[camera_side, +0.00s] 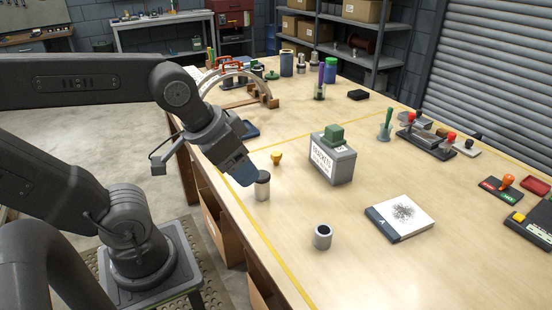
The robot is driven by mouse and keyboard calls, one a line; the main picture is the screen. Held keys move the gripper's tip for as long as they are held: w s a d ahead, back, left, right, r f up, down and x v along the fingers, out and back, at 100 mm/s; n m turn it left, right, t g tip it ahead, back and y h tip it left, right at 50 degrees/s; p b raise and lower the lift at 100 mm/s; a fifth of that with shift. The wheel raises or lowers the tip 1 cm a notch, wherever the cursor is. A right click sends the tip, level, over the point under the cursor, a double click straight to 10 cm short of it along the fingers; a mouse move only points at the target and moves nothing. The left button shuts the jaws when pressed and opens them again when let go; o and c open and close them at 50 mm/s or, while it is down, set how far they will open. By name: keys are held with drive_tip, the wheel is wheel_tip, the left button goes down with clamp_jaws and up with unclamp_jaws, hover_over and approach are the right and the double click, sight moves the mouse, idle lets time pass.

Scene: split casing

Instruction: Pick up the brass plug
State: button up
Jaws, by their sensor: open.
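A small brass-coloured piece (277,158), which looks like the brass plug, stands on the wooden table left of the grey box. My gripper (246,178) is open, pointing down near the table's left edge, to the left of and nearer than the brass piece. A grey cylinder with a dark top (262,186) stands just beside the gripper's tip; I cannot tell whether they touch. A short grey cylinder with a dark hollow top (322,237) stands further forward on the table. My gripper's fingertips are partly hidden by its blue body.
A labelled grey box (332,162) with a green block on top stands right of the brass piece. A white-topped book (400,217) lies front right. The table's front middle is mostly clear.

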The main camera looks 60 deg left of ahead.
drive_tip(key=shift+c, duration=0.3)
drive_tip(key=n+g+y, duration=0.1)
drive_tip(key=n+g, duration=0.5)
drive_tip(key=n, duration=1.4)
hover_over(276, 154)
wheel_tip(276, 154, down, 12)
drive_tip(key=shift+d+r, duration=0.15)
drive_tip(key=shift+w+a+f, duration=0.1)
drive_tip(key=shift+f, duration=1.4)
drive_tip(key=shift+a+f, duration=0.1)
drive_tip(key=shift+f, duration=1.4)
drive_tip(key=c, duration=1.1)
